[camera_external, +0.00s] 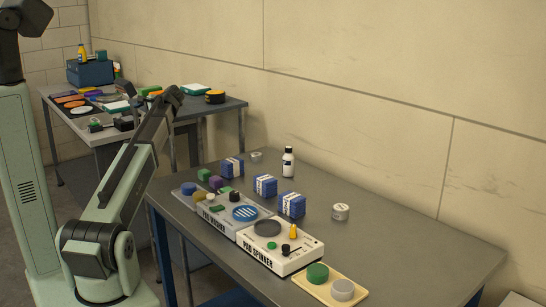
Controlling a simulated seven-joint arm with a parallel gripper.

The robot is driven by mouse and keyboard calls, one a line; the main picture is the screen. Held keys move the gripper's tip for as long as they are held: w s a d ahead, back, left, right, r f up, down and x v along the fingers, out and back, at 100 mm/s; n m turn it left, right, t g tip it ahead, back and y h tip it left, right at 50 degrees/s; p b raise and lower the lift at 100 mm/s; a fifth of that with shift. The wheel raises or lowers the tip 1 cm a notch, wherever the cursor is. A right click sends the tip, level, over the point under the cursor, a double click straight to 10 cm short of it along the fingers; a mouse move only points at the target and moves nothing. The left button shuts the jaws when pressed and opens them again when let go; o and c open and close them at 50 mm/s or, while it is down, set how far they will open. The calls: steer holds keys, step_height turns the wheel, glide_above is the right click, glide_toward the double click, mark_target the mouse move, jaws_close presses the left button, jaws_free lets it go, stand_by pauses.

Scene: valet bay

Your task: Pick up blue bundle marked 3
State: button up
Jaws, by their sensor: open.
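Three blue bundles with pale bands stand in a diagonal row on the grey bench: a far-left bundle (232,167), a middle bundle (265,186) and a near-right bundle (291,205). They stand apart from each other. Any numbers on them are too small to read, so I cannot tell which is marked 3. My green and black arm rises at the left of the view, apart from the bundles. Its fingers cannot be made out in this view. No bundle is held.
In front of the bundles are a pad washer (215,212), a white pad spinner (280,250) and a tray (328,288) with two round pads. A white bottle (288,163) and small tins (340,211) stand nearby. The bench's right side is clear. A cluttered table (225,102) stands behind.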

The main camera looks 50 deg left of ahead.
steer(key=w+d+r+n, duration=0.2)
steer(key=w+d+r, duration=0.4)
steer(key=d, duration=0.2)
steer(key=n+t+h, duration=0.5)
steer(key=n+h, duration=0.6)
steer(key=n, duration=0.3)
glide_above(265, 178)
step_height(265, 178, down, 11)
steer(key=f, duration=0.7)
steer(key=shift+s+d+f, duration=0.15)
steer(key=shift+s+f, duration=0.1)
steer(key=shift+w+a+f, duration=0.15)
steer(key=shift+w+f, duration=0.05)
steer(key=shift+f, duration=1.25)
steer(key=shift+w+a+f, duration=0.1)
steer(key=shift+w+f, duration=0.05)
steer(key=shift+f, duration=1.3)
steer(key=shift+c, duration=0.4)
steer(key=c, duration=1)
